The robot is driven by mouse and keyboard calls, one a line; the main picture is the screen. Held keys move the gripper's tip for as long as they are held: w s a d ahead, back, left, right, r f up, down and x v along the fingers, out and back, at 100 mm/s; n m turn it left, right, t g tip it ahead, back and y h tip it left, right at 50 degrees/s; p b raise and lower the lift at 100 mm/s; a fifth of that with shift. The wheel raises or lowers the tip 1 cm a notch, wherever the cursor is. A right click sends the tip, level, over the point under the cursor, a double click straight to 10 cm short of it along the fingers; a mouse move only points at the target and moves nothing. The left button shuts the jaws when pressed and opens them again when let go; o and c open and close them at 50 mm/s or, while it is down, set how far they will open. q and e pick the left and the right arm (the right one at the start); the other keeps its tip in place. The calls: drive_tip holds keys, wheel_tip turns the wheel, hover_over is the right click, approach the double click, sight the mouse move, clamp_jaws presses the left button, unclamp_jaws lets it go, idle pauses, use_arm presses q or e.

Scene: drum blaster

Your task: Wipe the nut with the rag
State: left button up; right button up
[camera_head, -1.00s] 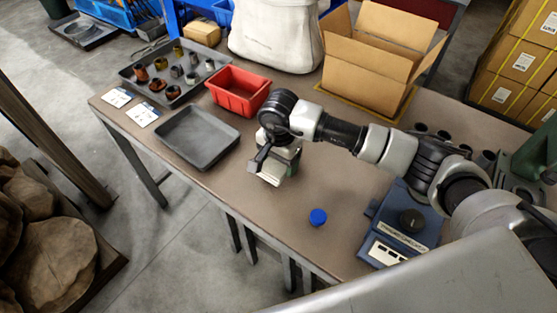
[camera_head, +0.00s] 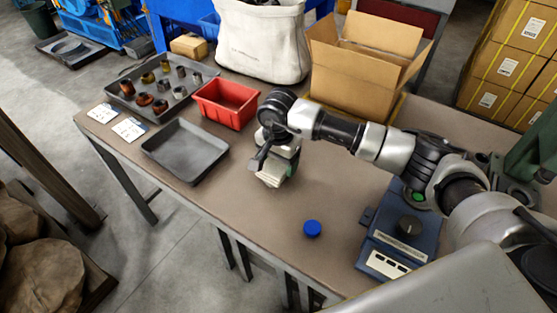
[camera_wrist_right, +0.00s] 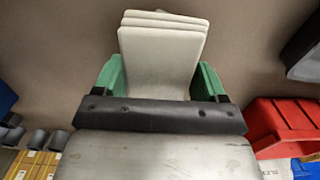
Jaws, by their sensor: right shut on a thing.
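My right gripper (camera_head: 275,168) is shut on a folded off-white cloth, the rag (camera_head: 269,180), above the middle of the workbench. In the right wrist view the layered rag (camera_wrist_right: 160,60) sits between the green fingers of the gripper (camera_wrist_right: 158,80). Several small nut-like metal pieces, rusty brown, brass and grey, stand in a dark tray (camera_head: 137,112) at the far left of the bench. I cannot tell which one is the nut. My left gripper is out of view.
An empty dark tray (camera_head: 185,151) lies left of the gripper, with a red bin (camera_head: 226,104) behind it. An open cardboard box (camera_head: 352,80) and a white sack (camera_head: 262,45) stand at the back. A blue device with a knob (camera_head: 395,243) is at right.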

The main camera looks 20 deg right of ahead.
sight(269, 172)
drive_tip(key=shift+s+a, duration=1.3)
drive_tip(key=shift+a, duration=0.3)
drive_tip(key=shift+w+d+b, duration=0.4)
drive_tip(key=shift+w+d, duration=0.1)
drive_tip(key=shift+d, duration=0.1)
drive_tip(key=shift+w+d+b, duration=0.7)
drive_tip(key=shift+w+d, duration=0.2)
drive_tip(key=shift+d, duration=0.25)
drive_tip(key=shift+r+p, duration=1.7)
drive_tip(key=shift+r, duration=1.4)
